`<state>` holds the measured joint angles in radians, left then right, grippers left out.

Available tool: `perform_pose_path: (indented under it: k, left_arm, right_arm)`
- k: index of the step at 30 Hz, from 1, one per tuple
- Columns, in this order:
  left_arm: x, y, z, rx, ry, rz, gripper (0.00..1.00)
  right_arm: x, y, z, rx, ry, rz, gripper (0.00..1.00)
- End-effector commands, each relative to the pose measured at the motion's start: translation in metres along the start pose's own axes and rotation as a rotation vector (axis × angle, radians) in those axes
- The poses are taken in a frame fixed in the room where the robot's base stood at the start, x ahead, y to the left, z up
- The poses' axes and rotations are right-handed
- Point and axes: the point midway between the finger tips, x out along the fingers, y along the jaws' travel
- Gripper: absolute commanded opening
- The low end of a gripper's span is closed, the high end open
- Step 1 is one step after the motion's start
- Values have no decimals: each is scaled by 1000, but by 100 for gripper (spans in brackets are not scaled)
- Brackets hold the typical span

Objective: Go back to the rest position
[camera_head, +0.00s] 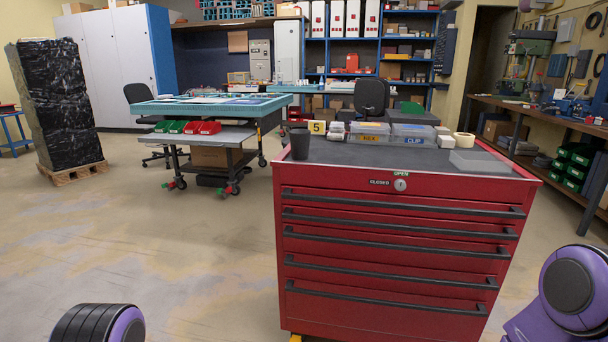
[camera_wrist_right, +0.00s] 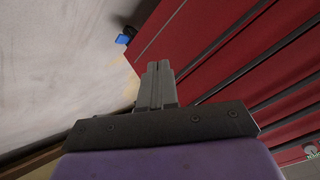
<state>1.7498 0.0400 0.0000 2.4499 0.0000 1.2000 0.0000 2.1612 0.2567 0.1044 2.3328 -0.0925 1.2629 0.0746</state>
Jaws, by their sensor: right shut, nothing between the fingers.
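My right gripper (camera_wrist_right: 158,84) shows in the right wrist view with its two fingers together and nothing between them. It is beside the red drawer cabinet (camera_wrist_right: 225,45), whose drawer fronts fill the right of that view. In the head view my right arm shows only as a purple and black part at the lower right, and the gripper is out of frame. My left arm shows only as a dark, purple-edged part at the bottom left. My left gripper is not in view.
The red tool cabinet (camera_head: 398,264) stands ahead with all drawers closed. On its top are a black cup (camera_head: 300,144), labelled boxes (camera_head: 369,133), a clear tray (camera_head: 480,163) and a tape roll (camera_head: 464,139). The floor (camera_head: 190,240) left of it is clear.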

Motion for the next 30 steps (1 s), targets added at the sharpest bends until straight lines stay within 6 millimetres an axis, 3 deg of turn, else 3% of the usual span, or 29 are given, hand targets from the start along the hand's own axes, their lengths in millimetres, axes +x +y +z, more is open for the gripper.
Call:
perform_pose_path:
  k: [1, 3, 9, 13, 15, 24, 27, 30]
  left_arm:
    - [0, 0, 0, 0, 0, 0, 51]
    - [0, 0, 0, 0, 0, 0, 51]
    - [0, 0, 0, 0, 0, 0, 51]
    - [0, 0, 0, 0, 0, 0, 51]
    - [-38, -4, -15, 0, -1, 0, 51]
    - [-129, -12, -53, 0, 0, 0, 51]
    - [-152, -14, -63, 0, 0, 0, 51]
    - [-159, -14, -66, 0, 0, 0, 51]
  right_arm:
    - [-7, 32, 24, -79, -57, 73, 0]
    - [-20, 71, 48, -167, -123, 158, 0]
    - [-63, 160, 97, -340, -281, 344, 0]
    - [-92, 208, 127, -424, -384, 427, 0]
    - [-114, 183, 98, -414, -367, 416, 0]
    - [-178, 136, 38, -410, -365, 414, 0]
    - [-194, 124, 23, -410, -365, 414, 0]
    - [-199, 120, 18, -410, -365, 414, 0]
